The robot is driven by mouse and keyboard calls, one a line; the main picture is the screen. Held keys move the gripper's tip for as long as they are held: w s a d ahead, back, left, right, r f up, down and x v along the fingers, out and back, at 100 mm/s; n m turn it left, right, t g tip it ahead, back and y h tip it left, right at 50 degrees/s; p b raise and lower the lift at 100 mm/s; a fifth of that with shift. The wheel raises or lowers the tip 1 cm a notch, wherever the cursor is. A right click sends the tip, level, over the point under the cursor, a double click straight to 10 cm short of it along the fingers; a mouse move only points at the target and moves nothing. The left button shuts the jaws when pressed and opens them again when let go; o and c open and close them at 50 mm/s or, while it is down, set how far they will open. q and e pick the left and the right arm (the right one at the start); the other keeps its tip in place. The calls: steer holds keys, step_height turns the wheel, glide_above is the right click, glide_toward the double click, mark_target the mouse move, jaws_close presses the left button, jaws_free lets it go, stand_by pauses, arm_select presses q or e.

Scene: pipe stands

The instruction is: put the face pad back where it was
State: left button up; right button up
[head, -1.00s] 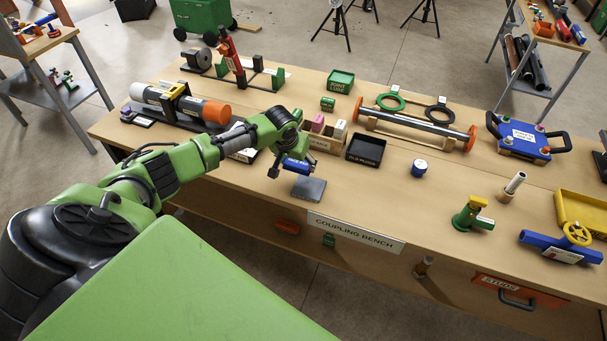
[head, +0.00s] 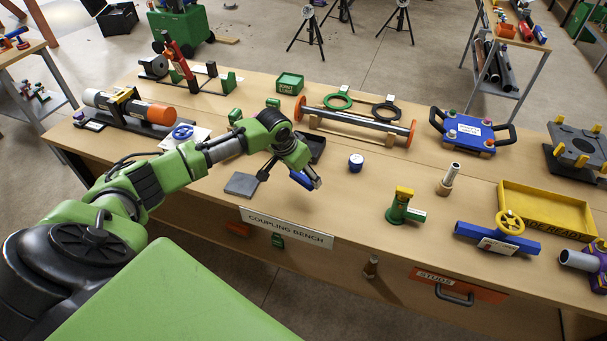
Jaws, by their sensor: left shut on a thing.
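My left gripper (head: 302,176) is shut on a small blue piece (head: 301,181) with a pale end, held above the bench near its front edge. It is too small to tell whether this piece is the face pad. A flat grey square plate (head: 241,185) lies on the bench to the left of the gripper. A black tray (head: 318,143) stands just behind the gripper, partly hidden by my left arm. The wooden holder with pink and white blocks seen before is hidden behind my arm. My right gripper is not in view.
A long pipe on a stand (head: 357,122) lies behind.

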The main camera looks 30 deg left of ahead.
mark_target(305, 199)
arm_select(q)
steer(key=shift+s+a+f+b, duration=0.1)
steer(key=shift+a+f+b, duration=0.1)
steer(key=shift+f+b, duration=0.3)
steer(key=shift+a+f+b, duration=0.15)
steer(key=shift+f+b, duration=0.25)
steer(key=shift+f, duration=0.05)
steer(key=f+b, duration=0.1)
steer(key=b, duration=0.1)
steer(key=f+b, duration=0.2)
steer(key=shift+d+f, duration=0.2)
steer(key=shift+f, duration=0.45)
steer(key=shift+f+b, duration=0.6)
steer(key=shift+f, duration=1.05)
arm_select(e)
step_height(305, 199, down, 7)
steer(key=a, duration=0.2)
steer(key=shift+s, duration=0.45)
arm_select(q)
steer(key=shift+f, duration=0.25)
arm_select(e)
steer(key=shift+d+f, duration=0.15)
arm_select(q)
steer(key=o, duration=0.6)
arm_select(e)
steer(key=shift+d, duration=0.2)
